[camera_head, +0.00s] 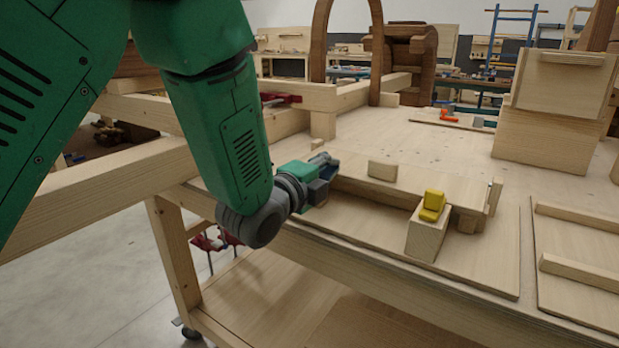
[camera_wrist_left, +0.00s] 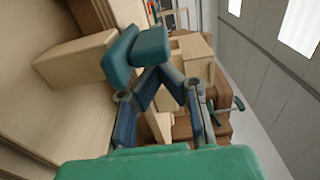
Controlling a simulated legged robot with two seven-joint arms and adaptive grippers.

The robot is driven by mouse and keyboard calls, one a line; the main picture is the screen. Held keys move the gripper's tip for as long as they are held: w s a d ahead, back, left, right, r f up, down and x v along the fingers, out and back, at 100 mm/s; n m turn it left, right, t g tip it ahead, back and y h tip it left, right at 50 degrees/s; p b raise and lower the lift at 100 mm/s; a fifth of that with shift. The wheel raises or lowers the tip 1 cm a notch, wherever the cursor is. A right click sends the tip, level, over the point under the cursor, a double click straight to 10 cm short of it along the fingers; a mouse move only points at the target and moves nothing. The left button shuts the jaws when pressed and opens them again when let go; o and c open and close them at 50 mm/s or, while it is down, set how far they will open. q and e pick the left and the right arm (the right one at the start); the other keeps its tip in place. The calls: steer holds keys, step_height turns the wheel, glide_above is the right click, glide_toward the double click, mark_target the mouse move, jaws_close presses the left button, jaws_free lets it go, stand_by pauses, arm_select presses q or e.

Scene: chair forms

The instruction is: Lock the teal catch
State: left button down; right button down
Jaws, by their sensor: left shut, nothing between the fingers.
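The teal catch (camera_wrist_left: 122,58) shows in the left wrist view as two rounded blocks set in a V at the end of a pale wooden block (camera_wrist_left: 72,62). Its second part (camera_wrist_left: 150,44) lies just beyond my left fingertips. My left gripper (camera_wrist_left: 160,73) is shut and empty, its tips right at this part; I cannot tell whether they touch. In the head view my left gripper (camera_head: 326,166) is at the left end of the wooden fixture and hides most or all of the teal catch. My right gripper is out of view.
A yellow catch (camera_head: 432,206) sits on a wooden block (camera_head: 428,236) to the right, on the fixture board (camera_head: 480,266). A small wooden block (camera_head: 382,170) stands behind. Another board with strips (camera_head: 580,273) lies at far right. Free tabletop (camera_head: 440,150) lies behind.

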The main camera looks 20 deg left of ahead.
arm_select(q)
steer(key=shift+a+v, duration=0.35)
steer(key=shift+v, duration=4.95)
steer(key=s+a+f+n+g+y, duration=0.1)
steer(key=s+f+n+g, duration=0.2)
steer(key=f, duration=0.6)
steer(key=s+a+f+n+g+y, duration=0.1)
steer(key=s+f+n+g, duration=0.2)
steer(key=f, duration=0.5)
steer(key=s+a+f+n+g+y, duration=0.15)
steer(key=f+n, duration=0.25)
steer(key=f, duration=0.5)
steer(key=s+f+n+g, duration=0.4)
steer(key=s+f, duration=0.3)
steer(key=s, duration=0.4)
steer(key=s+f+n+g, duration=0.5)
steer(key=s+f, duration=0.2)
steer(key=s, duration=0.3)
steer(key=shift+s+a+f+n, duration=0.3)
steer(key=shift+s+a+n, duration=0.1)
steer(key=shift+a, duration=0.05)
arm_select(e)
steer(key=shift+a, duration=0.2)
arm_select(q)
steer(key=shift+g, duration=0.25)
steer(key=shift+w, duration=0.15)
